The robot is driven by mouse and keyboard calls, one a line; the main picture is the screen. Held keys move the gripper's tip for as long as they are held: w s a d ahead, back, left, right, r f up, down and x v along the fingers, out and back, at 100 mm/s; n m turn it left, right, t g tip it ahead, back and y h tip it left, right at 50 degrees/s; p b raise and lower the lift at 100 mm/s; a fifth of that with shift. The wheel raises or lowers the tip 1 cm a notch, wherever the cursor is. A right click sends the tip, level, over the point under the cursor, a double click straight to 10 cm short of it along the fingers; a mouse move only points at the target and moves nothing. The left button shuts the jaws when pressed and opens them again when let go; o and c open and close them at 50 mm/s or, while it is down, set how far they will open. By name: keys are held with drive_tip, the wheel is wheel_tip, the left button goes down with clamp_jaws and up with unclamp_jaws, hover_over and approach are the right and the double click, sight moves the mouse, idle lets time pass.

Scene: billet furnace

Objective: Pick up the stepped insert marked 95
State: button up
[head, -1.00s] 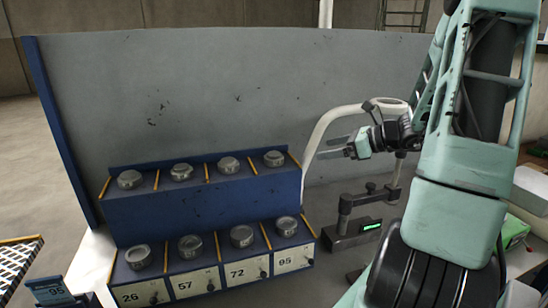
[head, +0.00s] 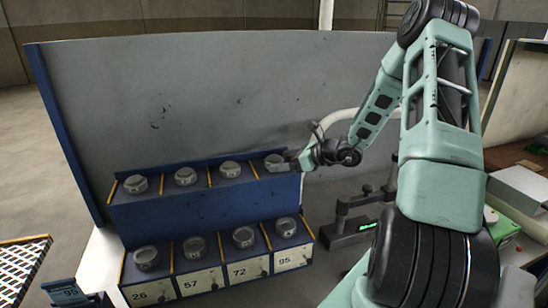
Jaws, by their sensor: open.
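A blue two-tier rack holds round grey metal inserts in columns labelled 26, 57, 72 and 95. In the column above the label 95 (head: 293,259), one insert (head: 286,227) sits on the lower tier and another (head: 274,159) on the upper tier. Marks on the inserts' tops are too small to read. My gripper (head: 280,166) is open and comes in from the right at the upper-tier insert in this column. Its fingers overlap that insert in the picture; I cannot tell whether they touch it.
The rack's blue front (head: 200,215) has yellow dividers between bays. Other inserts fill the bays to the left. A grey panel (head: 230,95) stands behind. A stand with a green display (head: 368,226) is to the right. A small sign reading 95 (head: 70,292) is at lower left.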

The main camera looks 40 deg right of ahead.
drive_tip(key=shift+x, duration=0.9)
drive_tip(key=c, duration=1.5)
drive_tip(key=shift+r, duration=0.15)
